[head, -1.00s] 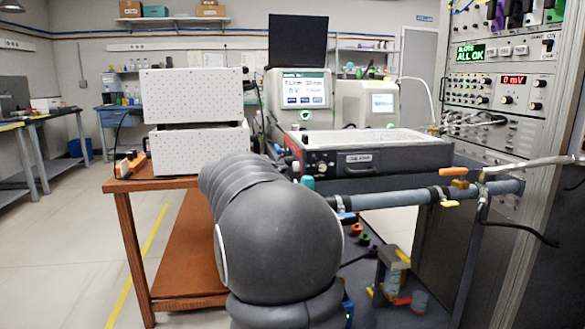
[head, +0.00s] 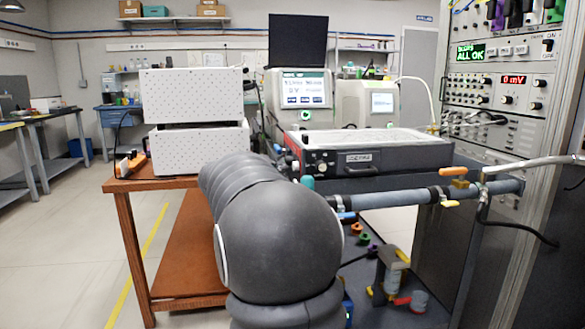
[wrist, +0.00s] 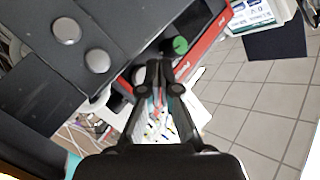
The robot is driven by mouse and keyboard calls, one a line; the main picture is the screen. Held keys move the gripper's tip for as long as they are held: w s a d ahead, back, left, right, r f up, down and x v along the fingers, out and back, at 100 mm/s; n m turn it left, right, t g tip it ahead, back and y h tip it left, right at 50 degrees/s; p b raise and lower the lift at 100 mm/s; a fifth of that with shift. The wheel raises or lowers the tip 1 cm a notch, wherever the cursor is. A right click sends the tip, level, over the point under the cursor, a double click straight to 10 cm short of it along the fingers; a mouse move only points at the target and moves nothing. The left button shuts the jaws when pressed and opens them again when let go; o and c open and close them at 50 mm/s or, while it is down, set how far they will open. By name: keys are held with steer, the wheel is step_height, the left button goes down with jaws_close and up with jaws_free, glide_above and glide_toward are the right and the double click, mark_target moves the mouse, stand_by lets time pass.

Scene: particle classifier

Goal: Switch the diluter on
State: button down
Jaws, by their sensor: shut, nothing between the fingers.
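I cannot read a label that names the diluter. In the head view a dark, flat box (head: 385,158) with a pale top, a front label and small knobs at its left end stands on a dark cart. My gripper (wrist: 160,72) shows in the wrist view, shut and empty. Its fingertips are close to a dark unit (wrist: 110,25) with two silver discs and a red-edged panel (wrist: 207,38). A green knob (wrist: 180,45) is just right of the fingertips. Whether they touch anything I cannot tell. In the head view my arm hides the gripper.
Two white boxes (head: 195,95) are stacked on a brown table (head: 130,184). A unit with a lit screen (head: 302,90) stands behind the dark box. Pipes with valves (head: 400,198) run across the right, before an instrument rack (head: 500,90).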

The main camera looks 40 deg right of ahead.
steer(key=shift+d, duration=0.15)
steer(key=shift+s+d+p, duration=0.25)
steer(key=shift+p, duration=0.1)
